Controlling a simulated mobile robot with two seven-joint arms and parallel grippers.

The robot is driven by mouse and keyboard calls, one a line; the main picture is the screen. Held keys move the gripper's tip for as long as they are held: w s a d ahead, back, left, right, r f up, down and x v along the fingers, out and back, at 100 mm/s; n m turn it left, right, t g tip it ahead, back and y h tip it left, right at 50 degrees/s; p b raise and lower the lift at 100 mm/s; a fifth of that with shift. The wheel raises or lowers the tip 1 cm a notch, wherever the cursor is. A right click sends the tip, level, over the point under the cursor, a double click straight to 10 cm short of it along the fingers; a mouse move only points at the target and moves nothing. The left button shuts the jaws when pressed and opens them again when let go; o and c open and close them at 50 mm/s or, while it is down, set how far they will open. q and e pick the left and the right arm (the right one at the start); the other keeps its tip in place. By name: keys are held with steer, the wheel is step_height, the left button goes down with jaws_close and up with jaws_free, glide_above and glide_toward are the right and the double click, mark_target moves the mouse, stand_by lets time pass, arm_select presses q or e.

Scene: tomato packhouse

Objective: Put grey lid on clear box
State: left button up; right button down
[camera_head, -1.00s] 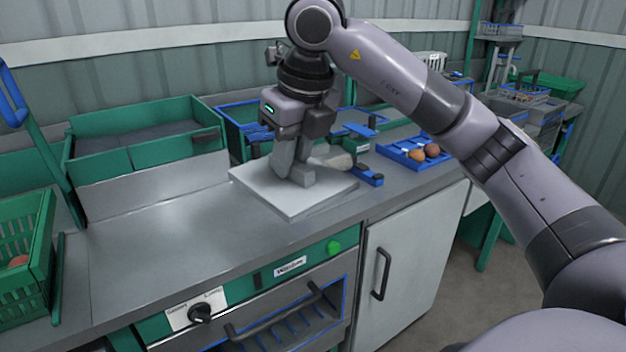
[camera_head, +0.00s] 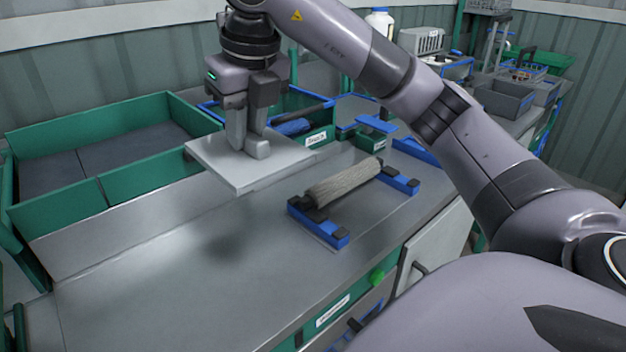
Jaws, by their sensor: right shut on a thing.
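The grey lid (camera_head: 245,172) is a flat, light grey square plate. My right gripper (camera_head: 249,150) points down and is shut on it at a raised part in the middle. The lid hangs above the metal counter (camera_head: 160,275), roughly level, with a soft shadow on the counter below and to its left. I cannot make out a clear box for certain. My left gripper is not in view.
A rough grey roller (camera_head: 343,183) rests on a blue holder (camera_head: 318,224) to the right of the lid. A green divided bin (camera_head: 150,180) stands at the left. A green, blue-rimmed bin (camera_head: 318,138) stands behind the lid. The front left counter is clear.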

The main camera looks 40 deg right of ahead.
step_height(320, 180, down, 15)
steer(key=shift+s+r+b, duration=0.1)
steer(key=shift+r+b, duration=0.05)
steer(key=shift+b, duration=0.45)
step_height(320, 180, down, 5)
steer(key=shift+r, duration=0.1)
steer(key=c, duration=1.4)
jaws_free()
steer(key=shift+f, duration=0.25)
steer(key=shift+c, duration=0.2)
steer(key=o, duration=0.4)
steer(key=shift+r, duration=0.1)
